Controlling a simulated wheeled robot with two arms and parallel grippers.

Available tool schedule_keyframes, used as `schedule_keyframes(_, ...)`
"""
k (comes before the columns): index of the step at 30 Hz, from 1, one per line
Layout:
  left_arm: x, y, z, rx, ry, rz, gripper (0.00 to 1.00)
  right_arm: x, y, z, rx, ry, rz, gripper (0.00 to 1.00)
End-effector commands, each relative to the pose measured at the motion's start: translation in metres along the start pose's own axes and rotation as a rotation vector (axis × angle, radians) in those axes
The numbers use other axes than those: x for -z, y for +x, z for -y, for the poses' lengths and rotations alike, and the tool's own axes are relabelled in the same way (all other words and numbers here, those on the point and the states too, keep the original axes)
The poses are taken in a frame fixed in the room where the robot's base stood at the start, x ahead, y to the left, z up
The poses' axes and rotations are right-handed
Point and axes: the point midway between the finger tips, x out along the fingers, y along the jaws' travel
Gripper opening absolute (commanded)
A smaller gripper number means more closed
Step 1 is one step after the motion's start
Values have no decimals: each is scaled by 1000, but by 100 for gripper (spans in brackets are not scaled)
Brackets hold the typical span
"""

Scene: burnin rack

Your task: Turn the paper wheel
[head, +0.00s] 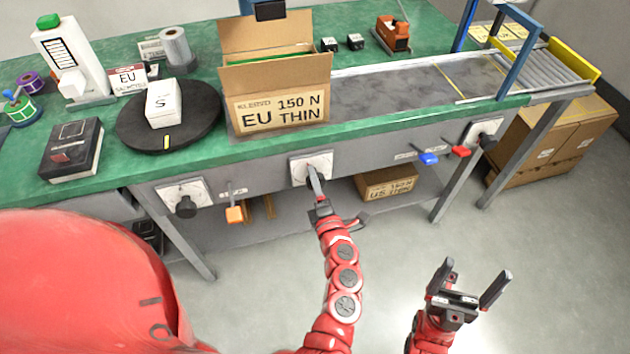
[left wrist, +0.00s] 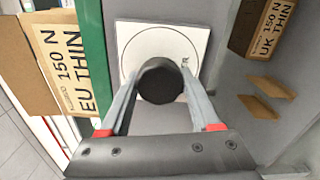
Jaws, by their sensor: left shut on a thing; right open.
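The paper wheel is a black round knob (left wrist: 160,82) on a white square plate (head: 298,168) with a circle drawn on it, at the middle of the bench's front panel. Its lettering is mostly hidden in the left wrist view. My left gripper (head: 316,182) is shut on the knob, one finger on each side of it in the left wrist view. In the head view the gripper largely covers the knob. My right gripper (head: 468,285) is open and empty, low over the floor at the right, apart from the bench.
Similar dark knobs sit on the panel at left (head: 186,207) and right (head: 487,140). Orange (head: 235,214), blue (head: 428,158) and red (head: 460,151) levers stick out between them. An open EU THIN carton (head: 277,108) stands on the bench above.

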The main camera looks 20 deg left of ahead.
Motion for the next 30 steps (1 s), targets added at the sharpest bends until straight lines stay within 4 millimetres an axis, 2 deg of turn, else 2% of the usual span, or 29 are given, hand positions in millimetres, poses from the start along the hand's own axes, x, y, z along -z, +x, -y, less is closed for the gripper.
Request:
schedule_keyframes(3,-1,0,0,1,-1,2,8,0,0,0,0,0,0,92)
schedule_keyframes(4,-1,0,0,1,-1,2,68,0,0,0,0,0,0,92)
schedule_keyframes(8,0,0,0,1,-1,1,91,0,0,0,0,0,0,92)
schedule_keyframes(16,0,0,0,0,-1,1,92,0,0,0,0,0,0,92)
schedule_keyframes(20,0,-7,1,2,-2,1,92,0,0,0,0,0,0,92)
schedule_keyframes(26,-1,-46,1,3,-2,4,92,0,-1,0,0,0,0,92)
schedule_keyframes(30,-1,-85,2,5,0,6,92,0,-1,0,0,0,0,92)
